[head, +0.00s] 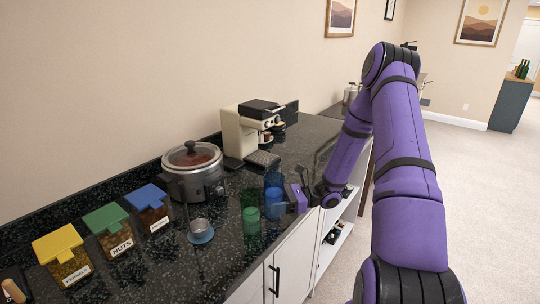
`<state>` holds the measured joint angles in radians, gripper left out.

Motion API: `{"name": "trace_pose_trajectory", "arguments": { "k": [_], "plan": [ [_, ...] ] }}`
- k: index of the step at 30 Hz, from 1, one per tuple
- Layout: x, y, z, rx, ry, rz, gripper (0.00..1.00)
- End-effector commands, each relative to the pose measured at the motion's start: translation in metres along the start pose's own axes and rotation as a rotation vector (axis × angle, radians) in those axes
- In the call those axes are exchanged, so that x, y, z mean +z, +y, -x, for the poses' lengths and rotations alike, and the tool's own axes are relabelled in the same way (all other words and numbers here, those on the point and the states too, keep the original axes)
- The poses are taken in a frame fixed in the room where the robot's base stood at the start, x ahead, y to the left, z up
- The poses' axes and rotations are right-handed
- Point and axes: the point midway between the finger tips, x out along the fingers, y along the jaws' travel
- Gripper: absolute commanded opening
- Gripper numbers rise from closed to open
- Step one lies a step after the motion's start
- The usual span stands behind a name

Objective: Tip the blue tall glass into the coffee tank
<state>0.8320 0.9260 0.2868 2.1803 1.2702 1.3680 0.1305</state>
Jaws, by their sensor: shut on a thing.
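The blue tall glass (273,181) stands upright near the front edge of the dark counter, and it is see-through. My gripper (281,207) reaches it from the right, low on its side, and is shut on it. I cannot tell whether the glass touches the counter. The cream and black coffee machine (238,129) stands farther back against the wall, beyond the glass. Its coffee tank cannot be clearly made out from here.
A green glass (250,216) stands close to the left of the blue one. A slow cooker (205,180), a small metal cup on a blue coaster (203,238), and yellow, green and blue-lidded boxes (148,197) stand left. Counter (310,140) right of the coffee machine is clear.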

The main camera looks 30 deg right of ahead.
Motion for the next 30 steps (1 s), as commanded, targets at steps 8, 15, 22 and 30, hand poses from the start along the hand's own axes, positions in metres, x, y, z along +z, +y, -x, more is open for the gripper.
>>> {"name": "trace_pose_trajectory", "arguments": {
  "k": [8,15,22,30],
  "plan": [
    [0.0030,0.0011,0.0005,0.039,0.000,0.001,0.23],
    [0.0031,0.0012,0.0007,0.038,0.000,-0.002,0.23],
    [0.0052,0.0005,0.0011,0.037,-0.012,-0.054,0.23],
    [0.0111,-0.0016,0.0019,0.038,-0.046,-0.193,0.23]
  ]
}}
